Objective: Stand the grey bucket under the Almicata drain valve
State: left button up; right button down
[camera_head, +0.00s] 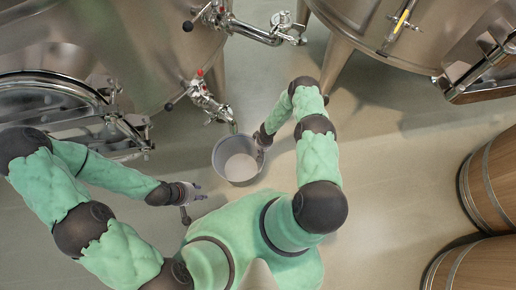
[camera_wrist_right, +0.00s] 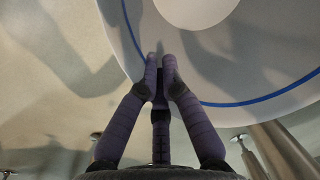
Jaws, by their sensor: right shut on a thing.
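The grey bucket (camera_head: 220,166) stands upright on or just above the floor, in the middle of the head view. Its inside looks pale and empty. My right gripper (camera_head: 261,149) is shut on its right rim; in the right wrist view the fingers (camera_wrist_right: 161,62) pinch the wall of the bucket (camera_wrist_right: 235,65), which has a blue line. A drain valve (camera_head: 207,103) with a red-topped handle reaches from the left vat, its spout end by the bucket's far rim. No vat name is readable. My left gripper (camera_head: 195,200) is open and empty, left of and nearer than the bucket.
A second valve pipe (camera_head: 265,35) sticks out further back. Steel vats fill the back left (camera_head: 130,40) and back right (camera_head: 440,30), with legs on the floor. Wooden barrels (camera_head: 490,180) stand at the right. The floor (camera_head: 385,165) between bucket and barrels is clear.

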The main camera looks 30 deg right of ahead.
notch_tip(320, 180, down, 5)
jog(key=b, duration=0.3)
jog(key=shift+w+r, duration=0.1)
jog(key=shift+r, duration=0.1)
jog(key=shift+f, duration=0.15)
jog(key=c, duration=1.4)
grip_release()
notch_tip(320, 180, up, 12)
jog(key=d+p, duration=0.1)
jog(key=p, duration=0.6)
jog(key=shift+s+d, duration=0.2)
jog(key=shift+d, duration=0.1)
